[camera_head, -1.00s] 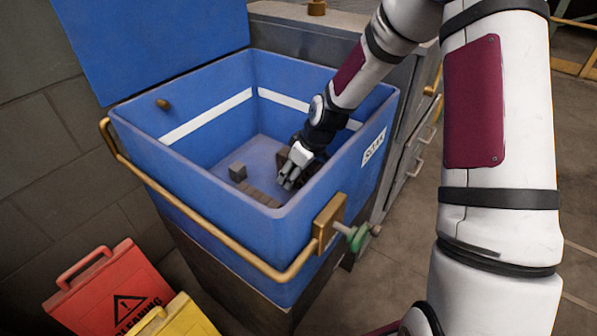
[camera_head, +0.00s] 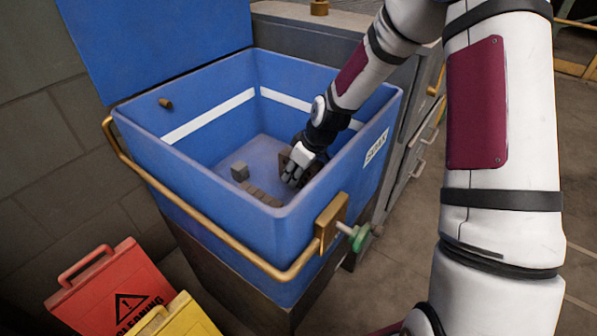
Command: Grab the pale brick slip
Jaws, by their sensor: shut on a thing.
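My gripper (camera_head: 291,179) reaches down into the open blue bin, near its right inner wall, with the fingers pointing down to the floor of the bin. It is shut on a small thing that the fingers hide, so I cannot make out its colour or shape. A grey-brown block (camera_head: 240,171) stands on the bin floor to the left of my gripper. A row of flat brown brick pieces (camera_head: 262,195) lies at the near side, left of the fingertips. A dark brown brick (camera_head: 284,160) shows partly behind my gripper. I cannot clearly pick out a pale brick slip.
The blue bin (camera_head: 200,193) has high walls around my gripper and a raised lid (camera_head: 155,45). A brass rail (camera_head: 205,222) and a green-knobbed valve (camera_head: 358,238) stick out in front. Red (camera_head: 105,285) and yellow (camera_head: 180,318) signs stand at lower left.

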